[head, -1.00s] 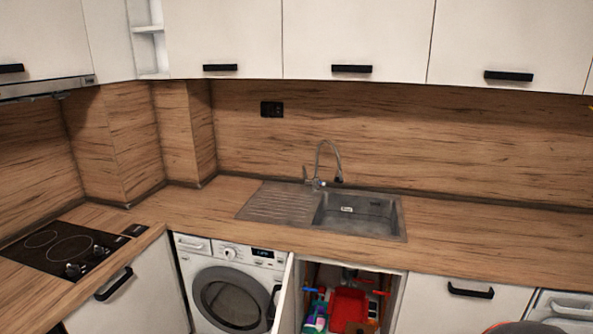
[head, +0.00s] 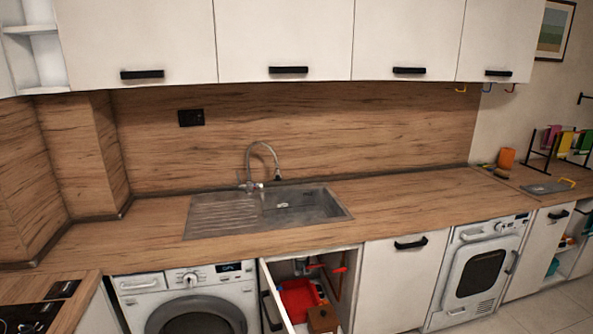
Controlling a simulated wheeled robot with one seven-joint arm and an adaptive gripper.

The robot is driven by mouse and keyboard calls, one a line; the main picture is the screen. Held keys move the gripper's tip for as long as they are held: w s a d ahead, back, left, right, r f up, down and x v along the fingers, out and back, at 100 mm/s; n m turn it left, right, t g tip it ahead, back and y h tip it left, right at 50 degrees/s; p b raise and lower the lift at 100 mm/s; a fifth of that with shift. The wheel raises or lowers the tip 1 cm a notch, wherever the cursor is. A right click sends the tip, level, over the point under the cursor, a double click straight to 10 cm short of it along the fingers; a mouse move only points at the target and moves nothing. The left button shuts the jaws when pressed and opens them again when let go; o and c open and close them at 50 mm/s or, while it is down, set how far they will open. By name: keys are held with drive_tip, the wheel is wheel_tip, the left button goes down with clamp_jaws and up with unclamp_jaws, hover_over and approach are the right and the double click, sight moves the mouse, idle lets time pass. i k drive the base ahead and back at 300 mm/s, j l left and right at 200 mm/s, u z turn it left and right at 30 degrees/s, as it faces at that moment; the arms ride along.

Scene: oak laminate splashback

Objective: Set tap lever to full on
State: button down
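The tap (head: 264,160) stands at the back edge of the sink, with a tall curved metal spout arching over toward the basin. Its small lever (head: 240,180) appears at the left of the tap base; it is too small to tell its exact setting. The sink (head: 310,205) is grey, with a ribbed drainboard on the left and the basin on the right. No water stream is visible. My gripper is not in view.
The wooden worktop (head: 400,196) is clear around the sink. Below it, a cabinet door (head: 275,300) stands open, showing a red container (head: 299,298). White upper cabinets (head: 284,38) overhang the counter. The hob (head: 28,317) lies at lower left.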

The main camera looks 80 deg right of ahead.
sight(240, 184)
drive_tip(key=i+l+z, duration=0.3)
drive_tip(key=z, duration=0.2)
drive_tip(key=i+l+z, duration=0.15)
drive_tip(key=i+z, duration=0.2)
drive_tip(key=z, duration=0.15)
drive_tip(key=i+z, duration=0.35)
drive_tip(key=z, duration=0.15)
drive_tip(key=i+j+z, duration=0.1)
drive_tip(key=i+z, duration=0.25)
drive_tip(key=z, duration=0.15)
drive_tip(key=i+z, duration=0.2)
drive_tip(key=i, duration=0.25)
